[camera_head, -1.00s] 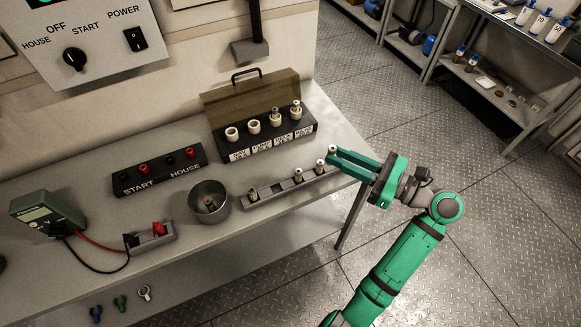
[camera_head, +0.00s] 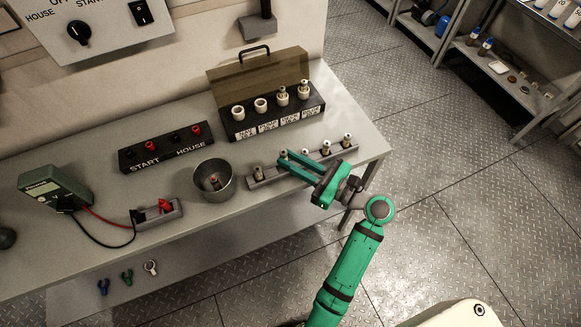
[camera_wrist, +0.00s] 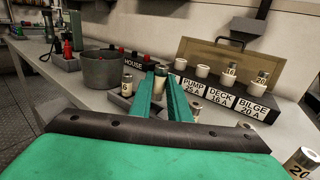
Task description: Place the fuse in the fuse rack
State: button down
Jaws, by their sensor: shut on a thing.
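The fuse rack (camera_head: 268,181) is a low grey strip along the bench's front edge. Several fuses stand upright in it, one at its left end (camera_head: 259,173) and others toward its right end. My gripper (camera_head: 284,156) is shut on a pale fuse with a metal cap, over the gap right of the leftmost fuse. The held fuse (camera_wrist: 160,71) looks upright between the fingertips in the wrist view. My fingers hide its lower part, so I cannot tell whether it touches the rack. A neighbouring fuse (camera_wrist: 127,86) stands just left of the fingers.
A metal cup (camera_head: 213,180) stands just left of the rack. Behind is a black fuse block (camera_head: 270,122) with labelled sockets and an open lid. A START/HOUSE terminal block (camera_head: 165,150) and a green multimeter (camera_head: 52,187) lie further left.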

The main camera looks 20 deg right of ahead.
jog(key=f, duration=0.4)
jog(key=shift+a, duration=0.35)
jog(key=c, duration=1.7)
grip_release()
jog(key=shift+w, duration=0.1)
jog(key=shift+o, duration=0.2)
jog(key=shift+d, duration=0.1)
jog(key=v, duration=1.2)
